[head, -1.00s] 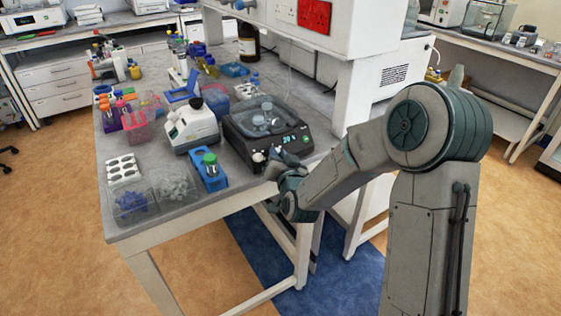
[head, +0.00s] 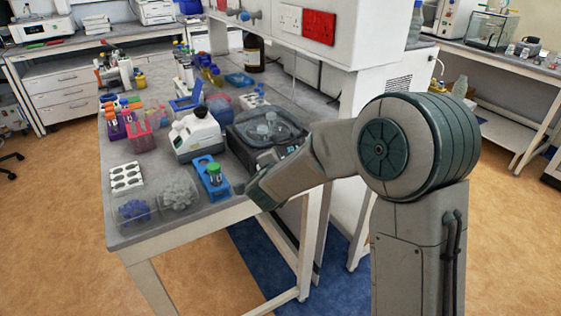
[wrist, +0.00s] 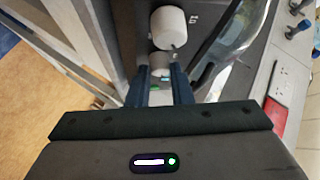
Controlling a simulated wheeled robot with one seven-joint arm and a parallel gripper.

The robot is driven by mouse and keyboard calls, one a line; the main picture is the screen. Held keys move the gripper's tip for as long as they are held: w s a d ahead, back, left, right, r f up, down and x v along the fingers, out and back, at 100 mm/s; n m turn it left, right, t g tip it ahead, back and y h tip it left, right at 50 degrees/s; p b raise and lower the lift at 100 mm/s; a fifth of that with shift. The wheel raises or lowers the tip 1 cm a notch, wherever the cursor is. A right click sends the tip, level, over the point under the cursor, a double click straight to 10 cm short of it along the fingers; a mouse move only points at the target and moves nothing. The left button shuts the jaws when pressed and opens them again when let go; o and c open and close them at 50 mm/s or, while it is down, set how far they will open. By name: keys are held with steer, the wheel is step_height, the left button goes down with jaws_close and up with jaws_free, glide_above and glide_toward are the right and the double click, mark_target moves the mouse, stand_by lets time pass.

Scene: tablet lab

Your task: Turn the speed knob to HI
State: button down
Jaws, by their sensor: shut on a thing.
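The dark shaker device (head: 240,137) with a clear lid stands near the front edge of the bench in the head view. In the wrist view, its dark front panel carries two pale round knobs. One knob (wrist: 168,27) is free, beyond the fingertips. The other knob (wrist: 159,61) sits between the two blue fingers of my gripper (wrist: 160,72), which is shut on it. Which of them is the speed knob, and the pointer settings, cannot be read. In the head view my arm hides the knobs, the fingertips and part of the panel.
Left of the device stand a white instrument (head: 196,134) and a blue rack (head: 212,183) with a green-capped tube. Clear bins and a white well rack (head: 126,178) lie further left. A white cabinet (head: 345,100) rises behind at right.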

steer(key=shift+r+m, duration=0.1)
steer(key=shift+m, duration=0.2)
stand_by(0.4)
steer(key=c, duration=1.3)
jaws_free()
steer(key=v, duration=1.3)
steer(key=shift+s+a+r, duration=0.15)
steer(key=shift+s+r, duration=0.15)
steer(key=shift+r, duration=0.05)
